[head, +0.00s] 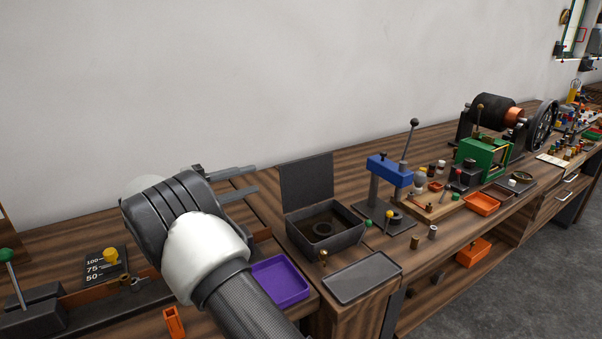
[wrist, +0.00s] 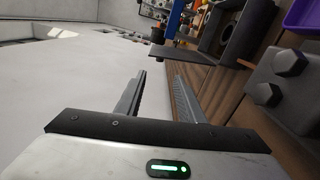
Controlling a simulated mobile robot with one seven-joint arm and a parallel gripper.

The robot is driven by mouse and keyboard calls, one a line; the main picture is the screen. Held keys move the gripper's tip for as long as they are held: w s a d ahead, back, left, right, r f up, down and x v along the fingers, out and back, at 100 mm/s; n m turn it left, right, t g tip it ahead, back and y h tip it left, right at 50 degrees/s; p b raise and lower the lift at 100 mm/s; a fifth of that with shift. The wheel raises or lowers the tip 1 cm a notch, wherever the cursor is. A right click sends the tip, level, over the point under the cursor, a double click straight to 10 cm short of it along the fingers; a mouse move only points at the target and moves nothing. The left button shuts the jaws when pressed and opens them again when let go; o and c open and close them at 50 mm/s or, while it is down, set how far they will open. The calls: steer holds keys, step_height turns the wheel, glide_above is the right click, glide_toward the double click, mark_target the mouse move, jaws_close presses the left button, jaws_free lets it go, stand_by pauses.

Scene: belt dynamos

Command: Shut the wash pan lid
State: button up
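The wash pan (head: 345,240) is a dark grey, open-topped box on the wooden bench, with a dark ring-like shape visible inside. Its lid (head: 307,179) is a flat dark plate standing nearly upright at the pan's back edge, so the pan is open. My gripper (head: 256,179) is to the left of the lid, above the bench, its fingers pointing right towards it. The fingers are apart with nothing between them. In the wrist view, the gripper (wrist: 160,76) has the lid (wrist: 180,56) beyond its fingertips, apart from them, and the pan (wrist: 250,38) to the upper right.
A grey tray (head: 362,277) lies in front of the pan, and a purple tray (head: 279,281) to its left. A blue press (head: 389,169) with an upright lever stands right of the pan. A brass knob (head: 323,256) is at the pan's front. The wall behind is bare.

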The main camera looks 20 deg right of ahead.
mark_target(303, 165)
steer(key=w+d, duration=0.1)
steer(key=d, duration=0.4)
steer(key=w+d, duration=0.1)
steer(key=d, duration=0.5)
steer(key=w+d, duration=0.1)
steer(key=d, duration=0.5)
steer(key=shift+w+b, duration=0.2)
steer(key=shift+b, duration=0.1)
jaws_close()
